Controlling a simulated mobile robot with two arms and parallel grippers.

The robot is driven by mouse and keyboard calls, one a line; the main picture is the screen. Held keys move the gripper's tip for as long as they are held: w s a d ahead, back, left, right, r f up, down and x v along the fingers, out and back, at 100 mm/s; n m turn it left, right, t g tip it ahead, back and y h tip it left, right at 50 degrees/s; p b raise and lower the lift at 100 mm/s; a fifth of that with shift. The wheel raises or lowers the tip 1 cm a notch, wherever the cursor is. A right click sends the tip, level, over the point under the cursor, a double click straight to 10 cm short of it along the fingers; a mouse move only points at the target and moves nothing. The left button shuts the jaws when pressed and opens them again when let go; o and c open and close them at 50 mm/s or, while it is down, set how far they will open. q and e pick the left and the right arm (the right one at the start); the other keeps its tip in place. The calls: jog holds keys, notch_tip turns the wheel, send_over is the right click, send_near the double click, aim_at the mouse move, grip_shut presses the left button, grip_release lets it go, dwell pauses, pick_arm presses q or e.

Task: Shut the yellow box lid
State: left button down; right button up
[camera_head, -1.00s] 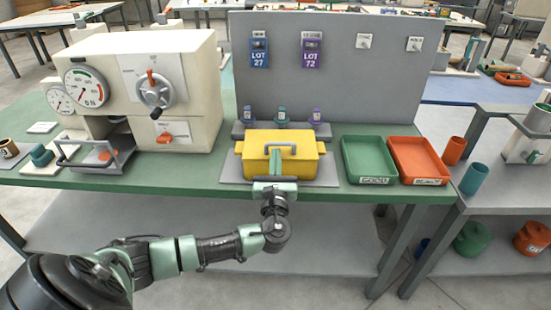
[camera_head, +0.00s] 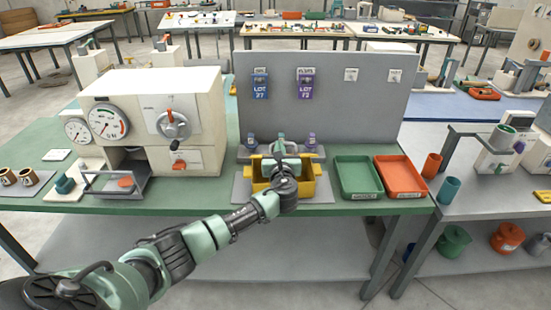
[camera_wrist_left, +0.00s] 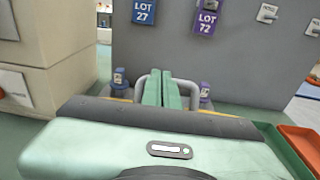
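The yellow box (camera_head: 322,190) stands on a grey mat on the green bench, in front of the grey panel. My left gripper (camera_head: 280,150) is over the middle of the box and hides much of its lid, so I cannot tell how far the lid is closed. In the left wrist view, the two green fingers of my left gripper (camera_wrist_left: 163,90) are side by side with almost no gap. The grey lid handle (camera_wrist_left: 190,86) arches behind and around them. Nothing shows held between the fingers. My right gripper is not in view.
A green tray (camera_head: 358,192) and an orange tray (camera_head: 424,180) lie just right of the box. The cream winder machine (camera_head: 207,110) stands to the left. Small blue and purple pieces stand behind the box, before the grey panel (camera_head: 385,115).

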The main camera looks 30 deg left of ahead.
pick_arm(q)
jog(key=w+a+r, duration=0.3)
jog(key=w, duration=0.3)
jog(key=shift+a+r, duration=0.25)
jog(key=shift+a, duration=0.1)
jog(key=shift+s+r, duration=0.1)
dwell(1.0)
